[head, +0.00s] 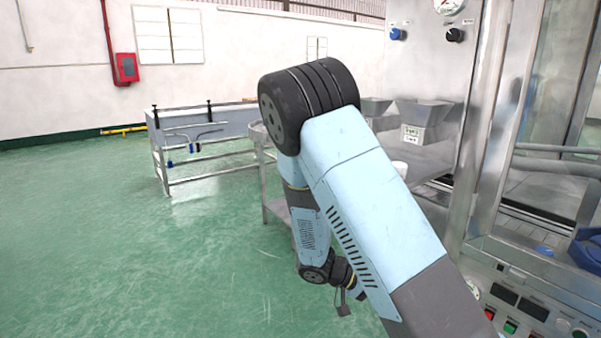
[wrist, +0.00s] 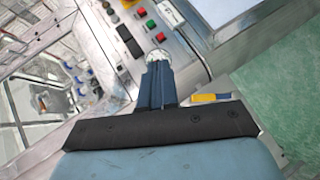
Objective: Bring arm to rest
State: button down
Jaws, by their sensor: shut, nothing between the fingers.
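My gripper (wrist: 159,70) is shut and empty in the wrist view, with its two dark blue fingers together. A pale round thing shows just beyond the fingertips; I cannot tell what it is or how near it is. In the head view my arm is folded in front of the machine, with its bend high and its lower part hanging down. The fingers are not clear there, partly hidden behind my arm.
The steel machine (head: 428,80) stands close at the right. Its control panel (head: 518,308) with coloured buttons is low at the right and also shows in the wrist view (wrist: 140,25). A steel table (head: 215,128) stands at the back. The green floor (head: 90,230) at left is clear.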

jog(key=s+r+n+t+y, duration=0.2)
jog(key=s+r+t+y, duration=0.2)
jog(key=r, duration=1)
jog(key=s+r+n+t+y, duration=0.3)
jog(key=s+r+y, duration=0.6)
jog(key=s+r, duration=0.3)
jog(key=shift+s+d+r+t, duration=0.25)
jog(key=shift+s+r+t, duration=0.15)
jog(key=shift+r, duration=1.25)
